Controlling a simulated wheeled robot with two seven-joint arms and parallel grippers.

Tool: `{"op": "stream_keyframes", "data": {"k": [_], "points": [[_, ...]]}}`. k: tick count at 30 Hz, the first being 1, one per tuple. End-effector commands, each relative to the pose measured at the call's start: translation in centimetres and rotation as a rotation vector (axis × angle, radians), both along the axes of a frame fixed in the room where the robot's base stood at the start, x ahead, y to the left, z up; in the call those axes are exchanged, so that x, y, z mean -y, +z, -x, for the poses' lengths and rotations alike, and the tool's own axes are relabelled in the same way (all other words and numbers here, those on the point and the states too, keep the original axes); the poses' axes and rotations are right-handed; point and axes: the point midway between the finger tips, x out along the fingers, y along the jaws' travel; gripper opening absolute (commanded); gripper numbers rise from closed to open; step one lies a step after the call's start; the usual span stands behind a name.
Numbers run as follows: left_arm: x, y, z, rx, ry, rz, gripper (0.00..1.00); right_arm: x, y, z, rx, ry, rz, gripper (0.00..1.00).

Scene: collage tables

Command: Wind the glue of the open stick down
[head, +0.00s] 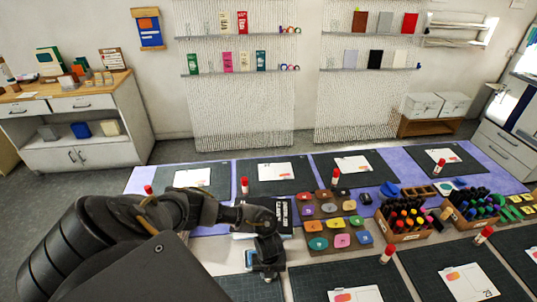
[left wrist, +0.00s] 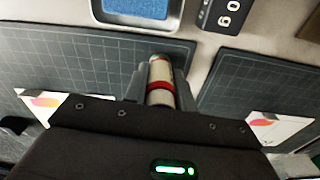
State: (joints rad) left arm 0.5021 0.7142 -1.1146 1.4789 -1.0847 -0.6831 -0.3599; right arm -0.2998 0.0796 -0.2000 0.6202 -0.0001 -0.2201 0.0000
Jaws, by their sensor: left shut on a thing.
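My left gripper (head: 266,268) reaches over the near left of the tables. In the left wrist view it (left wrist: 160,88) is shut on a glue stick (left wrist: 160,75), which is whitish with a red band around it. I cannot tell whether glue stands out of its end. In the head view the held stick is hidden by the gripper. Other glue sticks with red tops stand beside the mats, such as one at the front (head: 388,254) and one further back (head: 244,185). My right gripper is not in view.
A brown tray of coloured pieces (head: 309,248) lies just right of my left gripper. Wooden boxes of markers (head: 400,236) stand further right. Dark mats with white cards (head: 467,283) cover the tables. A blue pad (left wrist: 135,8) lies near the held stick.

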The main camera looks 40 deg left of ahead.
Motion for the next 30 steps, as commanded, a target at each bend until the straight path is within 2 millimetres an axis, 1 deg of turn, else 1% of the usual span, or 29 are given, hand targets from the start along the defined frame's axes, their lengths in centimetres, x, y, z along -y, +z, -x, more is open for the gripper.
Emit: {"op": "stream_keyframes", "data": {"k": [8,9,14,15,20,26,30], "points": [[-0.02,0.02,-0.04,0.001,-0.001,-0.001,0.08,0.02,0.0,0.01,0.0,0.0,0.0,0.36],[-0.02,0.02,-0.05,0.001,-0.001,0.0,0.28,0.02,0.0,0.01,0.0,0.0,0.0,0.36],[-0.02,0.03,-0.06,0.001,-0.001,0.0,0.49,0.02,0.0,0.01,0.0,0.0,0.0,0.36],[-0.02,0.04,-0.06,0.001,-0.002,0.0,0.51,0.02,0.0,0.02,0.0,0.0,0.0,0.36],[-0.02,0.04,-0.06,0.001,-0.002,0.0,0.51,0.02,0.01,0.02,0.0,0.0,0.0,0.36],[-0.02,0.04,-0.06,0.001,-0.002,0.0,0.76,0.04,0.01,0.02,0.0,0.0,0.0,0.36],[-0.02,0.05,-0.06,0.001,-0.002,0.0,0.77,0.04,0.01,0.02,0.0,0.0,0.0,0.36]]}}
